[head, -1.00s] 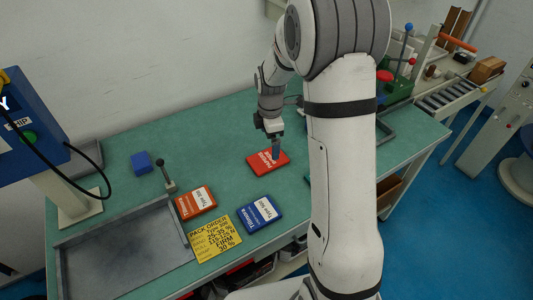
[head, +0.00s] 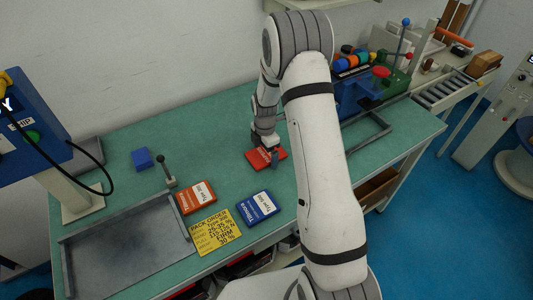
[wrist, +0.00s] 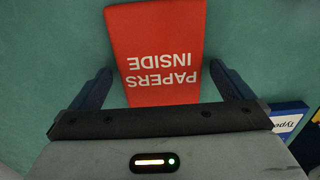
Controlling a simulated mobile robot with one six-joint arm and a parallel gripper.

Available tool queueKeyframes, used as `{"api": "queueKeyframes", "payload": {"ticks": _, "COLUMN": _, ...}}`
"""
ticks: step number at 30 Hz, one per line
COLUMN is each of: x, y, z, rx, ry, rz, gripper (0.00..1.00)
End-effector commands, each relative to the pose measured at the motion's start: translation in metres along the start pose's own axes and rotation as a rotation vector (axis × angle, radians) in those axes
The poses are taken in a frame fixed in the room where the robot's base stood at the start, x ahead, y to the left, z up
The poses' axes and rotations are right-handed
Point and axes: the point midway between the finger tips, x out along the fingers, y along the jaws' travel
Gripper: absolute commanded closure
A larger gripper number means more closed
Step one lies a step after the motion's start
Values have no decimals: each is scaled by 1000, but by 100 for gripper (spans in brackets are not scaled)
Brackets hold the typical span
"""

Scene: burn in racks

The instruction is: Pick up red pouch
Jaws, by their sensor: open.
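The red pouch (head: 256,159) lies flat on the green bench, partly covered by my gripper (head: 270,155) in the head view. In the wrist view the red pouch (wrist: 155,30) carries the upside-down words "PAPERS INSIDE". My gripper (wrist: 161,78) is open there, with one blue finger on each side of the pouch's near end. Green bench shows between each finger and the pouch. The fingertips are low over the bench; I cannot tell whether they touch it.
A grey tray (head: 187,252) is at left, with a small lever (head: 167,172) and blue block (head: 142,158) behind. A blue and green fixture (head: 362,92) stands at right.

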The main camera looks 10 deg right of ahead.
Motion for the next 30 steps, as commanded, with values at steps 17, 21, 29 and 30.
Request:
{"api": "queueKeyframes", "payload": {"ticks": 17, "x": 2, "y": 0, "z": 0, "rx": 0, "ry": 0, "rz": 0, "gripper": 26}}
{"api": "queueKeyframes", "payload": {"ticks": 21, "x": 2, "y": 0, "z": 0, "rx": 1, "ry": 0, "rz": 1, "gripper": 38}}
{"api": "queueKeyframes", "payload": {"ticks": 29, "x": 1, "y": 0, "z": 0, "rx": 1, "ry": 0, "rz": 1, "gripper": 41}}
{"api": "queueKeyframes", "payload": {"ticks": 30, "x": 0, "y": 0, "z": 0, "rx": 1, "ry": -1, "rz": 2, "gripper": 41}}
